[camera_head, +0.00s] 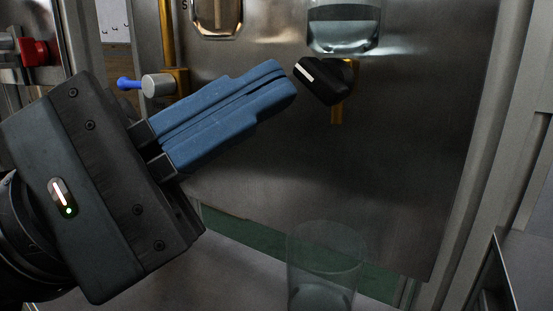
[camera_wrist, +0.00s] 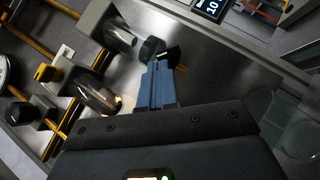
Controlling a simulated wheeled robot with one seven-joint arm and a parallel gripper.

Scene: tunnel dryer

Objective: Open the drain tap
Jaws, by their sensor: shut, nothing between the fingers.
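A black tap knob (camera_head: 323,81) with a white stripe sits on a brass fitting under a glass bowl (camera_head: 343,27) on the steel panel. The stripe slants down to the right. My gripper (camera_head: 286,80) is shut and empty. Its blue fingertips are just left of the knob; I cannot tell whether they touch it. In the wrist view, the fingertips (camera_wrist: 158,66) are close below the black knob (camera_wrist: 172,54). A clear glass (camera_head: 325,265) stands below the panel, to the lower right of my gripper.
A blue-handled lever valve (camera_head: 130,83) on a brass pipe is left of my fingers. A red knob (camera_head: 34,52) is at the far left. A steel frame post (camera_head: 485,130) borders the panel on the right. The panel below the knob is clear.

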